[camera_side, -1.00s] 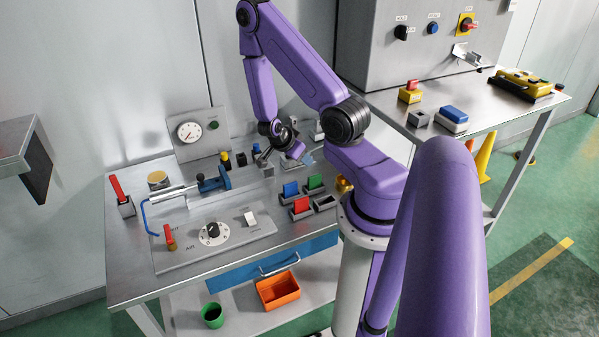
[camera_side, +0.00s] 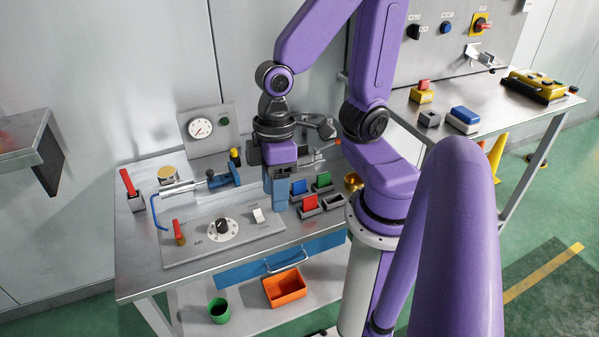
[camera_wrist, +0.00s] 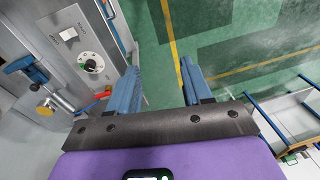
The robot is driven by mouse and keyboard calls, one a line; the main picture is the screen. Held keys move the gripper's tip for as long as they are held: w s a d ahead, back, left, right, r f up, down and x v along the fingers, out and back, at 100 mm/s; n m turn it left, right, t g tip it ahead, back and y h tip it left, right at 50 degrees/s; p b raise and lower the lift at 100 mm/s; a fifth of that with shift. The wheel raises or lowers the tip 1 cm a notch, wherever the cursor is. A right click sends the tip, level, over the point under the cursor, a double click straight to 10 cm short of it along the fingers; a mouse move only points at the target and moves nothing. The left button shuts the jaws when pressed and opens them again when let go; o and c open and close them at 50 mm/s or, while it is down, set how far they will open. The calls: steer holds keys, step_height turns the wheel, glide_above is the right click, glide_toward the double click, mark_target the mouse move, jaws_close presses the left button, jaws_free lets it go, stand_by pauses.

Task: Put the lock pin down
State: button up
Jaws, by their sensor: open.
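My gripper (camera_side: 276,204) has blue fingers that point down over the front part of the bench, just left of the coloured blocks. I cannot tell for sure which thing is the lock pin. A red-handled piece (camera_side: 128,184) stands in a grey block at the bench's left end. A smaller red-topped piece (camera_side: 179,230) stands on the front panel. My gripper touches neither of them.
A dial panel (camera_side: 222,231) lies to the left, with a gauge (camera_side: 200,128) behind. An orange bin (camera_side: 285,287) and green cup (camera_side: 218,311) are below.

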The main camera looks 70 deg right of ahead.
steer(key=s+d+r+n, duration=0.1)
steer(key=n, duration=0.1)
steer(key=s+d+r+n+h, duration=0.1)
steer(key=s+n, duration=0.1)
steer(key=shift+s+d+r, duration=0.15)
steer(key=shift+s, duration=0.1)
steer(key=shift+c, duration=0.8)
steer(key=shift+s+d+r+t, duration=0.1)
steer(key=shift+s+d+t, duration=0.05)
steer(key=shift+t, duration=0.15)
steer(key=shift+c, duration=0.9)
